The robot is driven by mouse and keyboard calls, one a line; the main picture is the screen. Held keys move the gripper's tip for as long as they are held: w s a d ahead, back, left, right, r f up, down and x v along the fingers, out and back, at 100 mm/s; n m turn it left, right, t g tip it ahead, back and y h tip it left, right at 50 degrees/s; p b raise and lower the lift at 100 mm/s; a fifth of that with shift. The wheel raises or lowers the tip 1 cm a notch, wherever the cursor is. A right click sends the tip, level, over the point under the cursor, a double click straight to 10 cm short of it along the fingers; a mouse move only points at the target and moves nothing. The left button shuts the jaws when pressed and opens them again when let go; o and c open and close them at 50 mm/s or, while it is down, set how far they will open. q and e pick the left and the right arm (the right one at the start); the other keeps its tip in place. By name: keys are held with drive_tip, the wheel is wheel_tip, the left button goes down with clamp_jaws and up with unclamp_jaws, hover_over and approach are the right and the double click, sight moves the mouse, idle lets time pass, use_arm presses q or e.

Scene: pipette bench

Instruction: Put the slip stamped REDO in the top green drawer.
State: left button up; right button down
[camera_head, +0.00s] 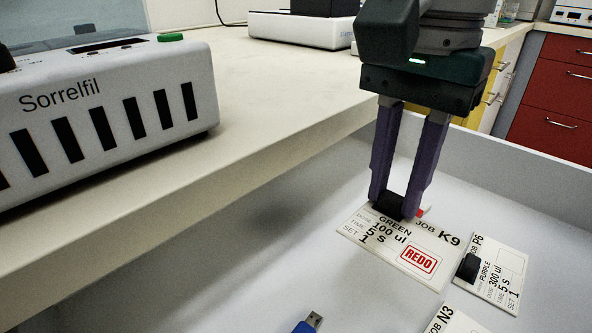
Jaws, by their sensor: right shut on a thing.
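The slip stamped REDO (398,249) is a white card reading GREEN, JOB K9, 100 ul, with a red boxed stamp. A small black grip block (388,206) stands at its far edge. My right gripper (402,203), with purple fingers pointing down, is shut on this block. The slip is at or just above the grey floor of an open drawer or tray; I cannot tell if it touches. A small red bit shows behind the fingertips. No green drawer front is visible. My left gripper is not in view.
Slip P6 (507,264) lies right of the REDO slip, and slip N3 (453,321) is partly cut off below. A blue USB stick (308,325) lies near the bottom edge. The white Sorrelfil machine (150,85) stands on the bench (262,100). Red drawers (552,100) are at the far right.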

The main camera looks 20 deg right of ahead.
sight(377, 260)
wheel_tip(377, 260, down, 7)
drive_tip(key=shift+f+b, duration=0.1)
drive_tip(key=shift+b, duration=0.45)
drive_tip(key=shift+f, duration=0.15)
drive_tip(key=c, duration=0.7)
unclamp_jaws()
